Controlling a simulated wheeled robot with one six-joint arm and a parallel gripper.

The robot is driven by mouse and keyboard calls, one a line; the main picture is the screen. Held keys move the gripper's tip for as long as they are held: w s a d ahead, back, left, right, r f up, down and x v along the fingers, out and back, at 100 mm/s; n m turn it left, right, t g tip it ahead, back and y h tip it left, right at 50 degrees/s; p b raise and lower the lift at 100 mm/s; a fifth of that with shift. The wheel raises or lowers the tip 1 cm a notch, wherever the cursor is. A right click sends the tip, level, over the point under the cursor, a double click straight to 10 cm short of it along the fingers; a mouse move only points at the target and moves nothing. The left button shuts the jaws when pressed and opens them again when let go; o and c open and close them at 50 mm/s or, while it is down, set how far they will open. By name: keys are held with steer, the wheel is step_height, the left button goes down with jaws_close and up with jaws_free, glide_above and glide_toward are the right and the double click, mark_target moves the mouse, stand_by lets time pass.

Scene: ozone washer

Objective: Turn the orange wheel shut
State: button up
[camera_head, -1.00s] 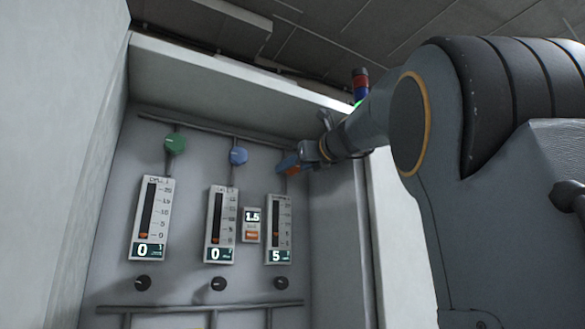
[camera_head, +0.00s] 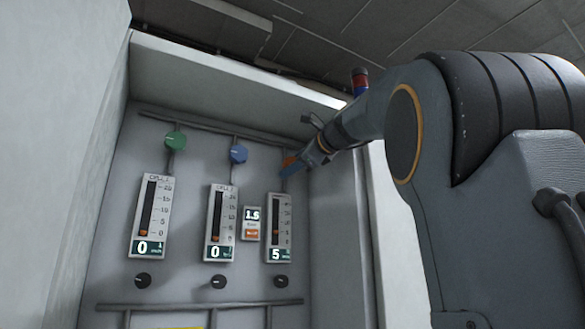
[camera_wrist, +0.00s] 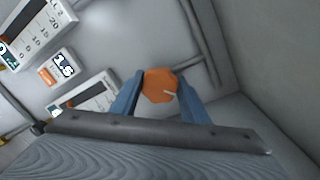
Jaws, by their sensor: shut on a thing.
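The orange wheel (camera_head: 288,160) is on the right-hand pipe at the top of the panel, partly hidden by my gripper (camera_head: 292,166). In the wrist view the orange wheel (camera_wrist: 160,86) has a faceted outline with a short pale mark near its lower right. My gripper (camera_wrist: 160,79) has a blue finger on each side of the wheel and is shut on it. The column gauge (camera_head: 278,228) under the wheel reads 5.
A green wheel (camera_head: 175,140) and a blue wheel (camera_head: 238,154) sit to the left, above gauges (camera_head: 152,218) (camera_head: 221,223) reading 0. A small display (camera_head: 251,222) stands between the middle and right gauges. The cabinet's right wall (camera_head: 337,222) is close beside my gripper.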

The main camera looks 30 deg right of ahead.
steer(key=n, duration=0.3)
steer(key=shift+b, duration=0.4)
steer(key=n+h+b, duration=0.1)
steer(key=n, duration=0.2)
steer(key=shift+f+n, duration=0.1)
steer(key=shift+n, duration=0.3)
steer(key=n+b, duration=0.1)
steer(key=n, duration=0.2)
steer(key=shift+h, duration=0.3)
steer(key=n+b, duration=0.2)
steer(key=n, duration=0.1)
steer(key=shift+f, duration=0.1)
steer(key=n+b, duration=0.1)
steer(key=n, duration=0.2)
steer(key=shift+w+n+h+b, duration=0.1)
steer(key=shift+n+h+b, duration=0.2)
steer(key=shift+n+h, duration=0.1)
steer(key=n+b, duration=0.1)
steer(key=n, duration=0.2)
steer(key=shift+b, duration=0.4)
steer(key=n+b, duration=0.1)
steer(key=n, duration=0.1)
steer(key=n+b, duration=0.1)
steer(key=n, duration=0.2)
steer(key=shift+n+t+h+b, duration=0.3)
steer(key=shift+t, duration=0.1)
